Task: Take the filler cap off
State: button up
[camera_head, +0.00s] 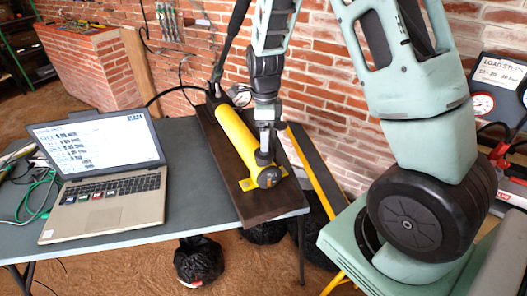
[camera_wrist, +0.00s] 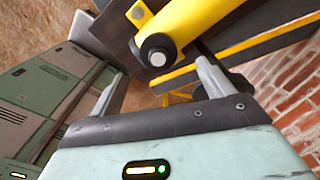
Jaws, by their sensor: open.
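A yellow hand pump (camera_head: 236,139) lies on a dark board (camera_head: 227,178) on the table. Its near end carries a round black cap (camera_head: 268,178). In the wrist view the black cap (camera_wrist: 153,46) has a pale round centre and sits on the end of the yellow cylinder (camera_wrist: 192,22). My gripper (camera_head: 265,157) hangs pointing down over the pump's near end. In the wrist view my gripper (camera_wrist: 160,80) is open, its two fingers wide apart. The cap shows beyond and between the fingertips, and nothing is held. Whether a fingertip touches the pump I cannot tell.
An open laptop (camera_head: 105,210) stands left of the pump on the table (camera_head: 190,165), with green cables (camera_head: 40,195) beside it. A black hose (camera_head: 180,90) runs from the pump's far end. A brick wall (camera_head: 330,110) rises close behind. Black bags (camera_head: 198,260) lie below the table.

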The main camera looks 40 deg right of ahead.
aim_at(260, 157)
jog(key=shift+a+f+p, duration=0.2)
jog(key=shift+f+p, duration=0.55)
jog(key=shift+f, duration=2.3)
jog(key=c, duration=1)
